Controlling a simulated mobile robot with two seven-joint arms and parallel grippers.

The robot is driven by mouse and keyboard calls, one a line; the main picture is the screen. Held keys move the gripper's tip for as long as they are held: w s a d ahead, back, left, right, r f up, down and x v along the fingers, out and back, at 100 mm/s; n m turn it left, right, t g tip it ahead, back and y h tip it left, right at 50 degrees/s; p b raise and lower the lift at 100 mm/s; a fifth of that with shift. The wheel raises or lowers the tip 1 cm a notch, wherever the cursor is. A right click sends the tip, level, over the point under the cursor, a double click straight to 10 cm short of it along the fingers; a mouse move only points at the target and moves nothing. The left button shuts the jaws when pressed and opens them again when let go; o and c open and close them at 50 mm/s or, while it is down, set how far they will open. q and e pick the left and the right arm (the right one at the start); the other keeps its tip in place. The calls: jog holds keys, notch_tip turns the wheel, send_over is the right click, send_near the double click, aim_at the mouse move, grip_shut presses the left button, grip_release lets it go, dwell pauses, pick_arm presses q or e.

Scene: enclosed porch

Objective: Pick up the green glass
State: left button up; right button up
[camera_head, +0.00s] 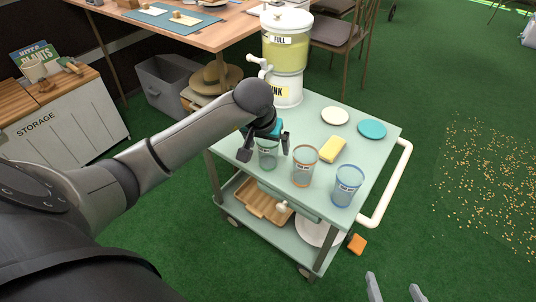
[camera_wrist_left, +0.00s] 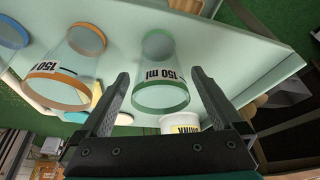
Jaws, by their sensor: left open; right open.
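The green glass (camera_head: 268,159) is clear with green rims and stands on the pale green cart top (camera_head: 372,151), left of the orange glass (camera_head: 304,167). My left gripper (camera_head: 265,150) is open at the green glass, partly covering its upper part in the head view. In the left wrist view, the green glass (camera_wrist_left: 157,70) shows between the two spread fingers (camera_wrist_left: 159,74), with gaps on both sides. How deep it sits between them is hard to tell. My right gripper (camera_head: 394,284) is open and empty at the bottom edge, low over the green floor.
A blue glass (camera_head: 347,186), a yellow sponge (camera_head: 332,149) and two round discs, cream (camera_head: 335,116) and teal (camera_head: 372,129), share the cart top. A drink dispenser (camera_head: 286,60) stands at its back. A white handle (camera_head: 391,184) runs along the right side.

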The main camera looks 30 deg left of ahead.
pick_arm(q)
jog(key=shift+f, duration=0.15)
jog(key=shift+c, duration=0.2)
jog(key=c, duration=1.4)
jog(key=shift+c, duration=0.2)
jog(key=shift+r, duration=0.25)
